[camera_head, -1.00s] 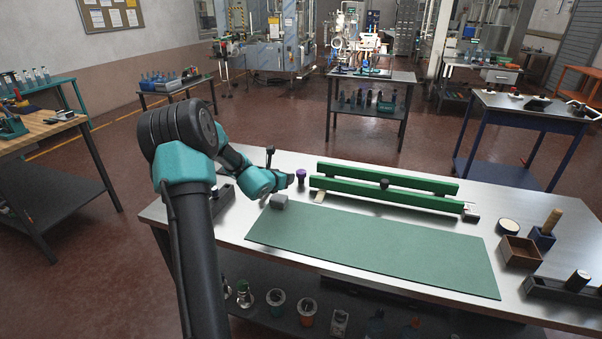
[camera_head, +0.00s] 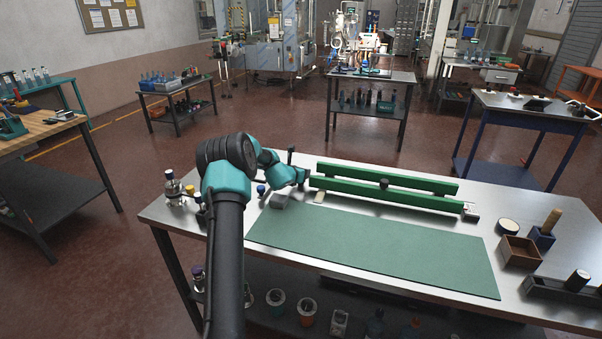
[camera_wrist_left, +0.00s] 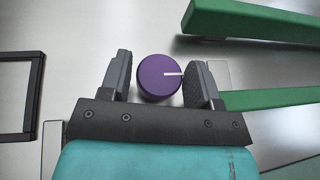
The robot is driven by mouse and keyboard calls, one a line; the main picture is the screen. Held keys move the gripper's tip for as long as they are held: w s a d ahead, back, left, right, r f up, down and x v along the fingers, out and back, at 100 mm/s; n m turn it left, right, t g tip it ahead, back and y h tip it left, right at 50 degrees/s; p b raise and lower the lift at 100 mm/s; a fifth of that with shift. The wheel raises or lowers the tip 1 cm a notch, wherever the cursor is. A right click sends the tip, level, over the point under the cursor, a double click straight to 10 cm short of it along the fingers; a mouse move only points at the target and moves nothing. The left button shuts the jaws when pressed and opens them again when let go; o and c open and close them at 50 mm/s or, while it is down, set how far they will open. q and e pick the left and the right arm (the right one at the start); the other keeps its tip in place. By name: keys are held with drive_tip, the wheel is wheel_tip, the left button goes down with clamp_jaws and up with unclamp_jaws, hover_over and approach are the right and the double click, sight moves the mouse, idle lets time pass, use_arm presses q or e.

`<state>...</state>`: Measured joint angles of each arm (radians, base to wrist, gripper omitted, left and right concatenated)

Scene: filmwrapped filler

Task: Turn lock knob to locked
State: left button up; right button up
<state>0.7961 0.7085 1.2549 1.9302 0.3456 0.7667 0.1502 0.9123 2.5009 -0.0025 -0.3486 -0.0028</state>
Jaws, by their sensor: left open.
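The lock knob (camera_wrist_left: 158,78) is a purple disc with a white mark pointing right in the left wrist view. It lies between the two dark fingers of my open left gripper (camera_wrist_left: 161,72). The right finger is very close to the knob's right side, and I cannot tell if they touch. A small gap shows at the left finger. In the head view my left gripper (camera_head: 303,177) is at the left end of the green rails (camera_head: 385,192) and hides the knob. My right gripper is not in view.
A grey block (camera_head: 279,201) lies near my gripper. A green mat (camera_head: 370,250) covers the table's front middle. Bottles (camera_head: 172,187) stand at the left end. A wooden box (camera_head: 519,251) and a dark tray (camera_head: 560,296) are at the right.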

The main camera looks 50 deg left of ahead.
use_arm(q)
drive_tip(key=shift+w+a+f, duration=0.15)
drive_tip(key=shift+w, duration=0.25)
drive_tip(key=c, duration=0.6)
drive_tip(key=shift+c, duration=0.2)
drive_tip(key=shift+m+t+h, duration=0.4)
drive_tip(key=shift+m+h, duration=0.5)
drive_tip(key=shift+h, duration=0.1)
drive_tip(key=m+h, duration=0.4)
drive_tip(key=h, duration=0.1)
drive_tip(key=shift+m+g+h, duration=1)
drive_tip(key=shift+m+h, duration=1.3)
drive_tip(key=shift+h, duration=0.1)
drive_tip(key=shift+m+g+h, duration=0.5)
drive_tip(key=shift+m+h, duration=0.3)
